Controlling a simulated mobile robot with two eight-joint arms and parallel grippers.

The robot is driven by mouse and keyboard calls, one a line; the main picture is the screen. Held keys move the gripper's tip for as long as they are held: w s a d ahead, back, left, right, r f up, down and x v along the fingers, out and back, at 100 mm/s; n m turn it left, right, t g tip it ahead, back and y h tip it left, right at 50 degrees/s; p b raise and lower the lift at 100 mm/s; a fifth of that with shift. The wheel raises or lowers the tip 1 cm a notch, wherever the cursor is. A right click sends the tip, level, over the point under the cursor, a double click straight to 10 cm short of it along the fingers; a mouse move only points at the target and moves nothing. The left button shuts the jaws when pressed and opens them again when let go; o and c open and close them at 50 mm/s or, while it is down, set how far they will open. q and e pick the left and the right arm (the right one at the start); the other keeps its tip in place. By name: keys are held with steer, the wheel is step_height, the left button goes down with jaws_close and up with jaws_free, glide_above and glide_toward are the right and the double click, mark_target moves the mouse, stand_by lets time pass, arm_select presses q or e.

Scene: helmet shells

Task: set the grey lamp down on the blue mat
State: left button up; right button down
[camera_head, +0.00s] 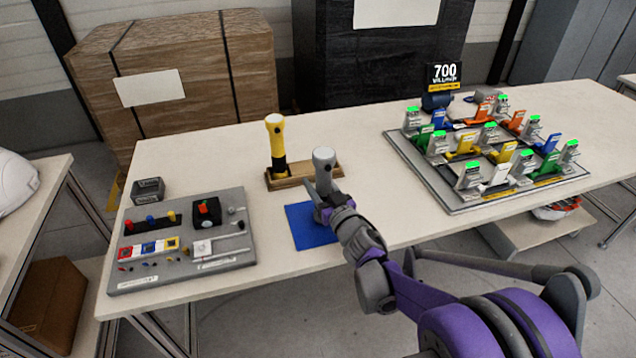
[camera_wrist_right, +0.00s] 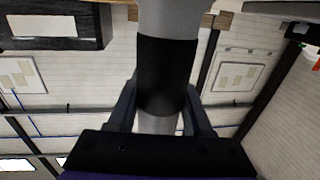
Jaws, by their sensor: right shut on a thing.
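The grey lamp (camera_head: 324,165) stands upright over the blue mat (camera_head: 305,229) in the head view. My right gripper (camera_head: 326,200) is shut on the lamp's lower part. In the right wrist view the lamp shows a black band (camera_wrist_right: 167,75) between the two fingers of the right gripper (camera_wrist_right: 165,112). The gripper and arm cover the mat's right part and the lamp's lower end, so I cannot tell whether the lamp touches the mat. My left gripper is not in view.
A yellow and black lamp (camera_head: 276,146) stands in a wooden holder (camera_head: 286,181) just behind the mat. A grey board with switches (camera_head: 130,282) lies to the left. A rack board with several coloured stands (camera_head: 440,195) is to the right.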

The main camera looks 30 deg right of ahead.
steer(key=shift+f+b, duration=0.4)
steer(key=shift+f, duration=0.15)
steer(key=shift+c, duration=1.2)
jaws_free()
steer(key=s, duration=0.7)
steer(key=s+a, duration=0.1)
steer(key=s, duration=0.2)
steer(key=shift+s+p, duration=0.4)
steer(key=shift+r, duration=0.1)
